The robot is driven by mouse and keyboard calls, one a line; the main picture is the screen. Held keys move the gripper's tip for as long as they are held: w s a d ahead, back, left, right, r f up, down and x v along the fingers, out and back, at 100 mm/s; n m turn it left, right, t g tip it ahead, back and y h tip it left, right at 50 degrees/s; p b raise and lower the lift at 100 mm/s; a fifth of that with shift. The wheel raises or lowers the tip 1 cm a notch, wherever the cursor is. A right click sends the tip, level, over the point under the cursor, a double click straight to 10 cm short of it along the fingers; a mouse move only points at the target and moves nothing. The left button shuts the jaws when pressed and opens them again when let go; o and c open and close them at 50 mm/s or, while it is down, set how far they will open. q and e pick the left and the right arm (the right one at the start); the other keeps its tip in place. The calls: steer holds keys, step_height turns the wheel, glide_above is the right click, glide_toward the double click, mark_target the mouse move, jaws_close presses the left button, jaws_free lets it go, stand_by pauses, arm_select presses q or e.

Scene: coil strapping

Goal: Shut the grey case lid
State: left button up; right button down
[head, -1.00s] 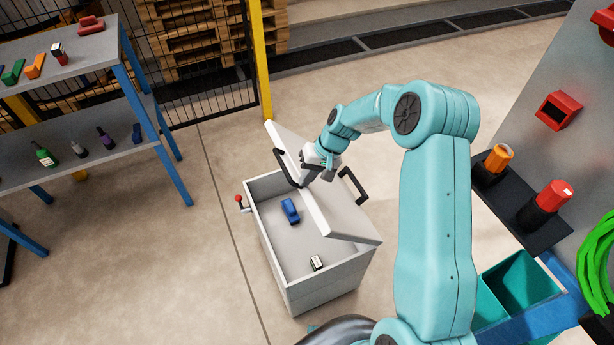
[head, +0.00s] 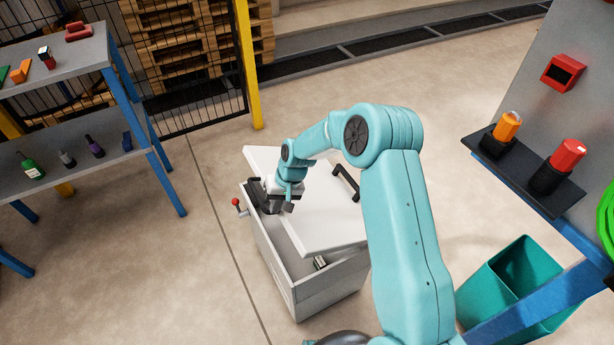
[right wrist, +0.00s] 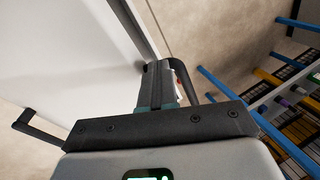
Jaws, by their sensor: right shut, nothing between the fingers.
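The grey case (head: 310,298) stands on the floor in the head view. Its pale lid (head: 318,215) is tilted low over it, with a gap along the left and front sides. A black handle (head: 346,183) sits on the lid's right side, and another dark handle (head: 256,193) is at the left. My right gripper (head: 282,203) is shut and empty at the lid's left edge; whether it touches is unclear. In the right wrist view the lid (right wrist: 75,50) fills the left, beside my gripper (right wrist: 157,75). My left gripper is not in view.
A red-knobbed lever (head: 236,203) sticks out at the case's left. A small white-and-dark item (head: 320,262) shows inside the case. A teal bin (head: 510,285) and dark shelf (head: 525,180) are at right. A blue-posted rack (head: 75,110) stands left. Floor between is clear.

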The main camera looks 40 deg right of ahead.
steer(key=s+a+b+x, duration=0.1)
steer(key=s+b+x, duration=0.1)
steer(key=b+x, duration=1.2)
steer(key=a+r+p, duration=0.5)
steer(key=r+p, duration=0.3)
steer(key=r, duration=0.2)
steer(key=shift+a, duration=0.4)
steer(key=s+a+f+n+g, duration=0.1)
steer(key=s+a+f, duration=0.25)
steer(key=s, duration=0.55)
steer(key=s+a+f+n+g+y, duration=0.1)
steer(key=s+a+f, duration=0.1)
steer(key=s+f, duration=0.5)
steer(key=s+a+f+n+g, duration=0.1)
steer(key=s+a+f, duration=0.2)
steer(key=s, duration=0.8)
step_height(320, 180, up, 13)
steer(key=w+t+p, duration=0.1)
steer(key=p, duration=1.2)
steer(key=shift+r+n, duration=0.15)
steer(key=shift+n, duration=0.25)
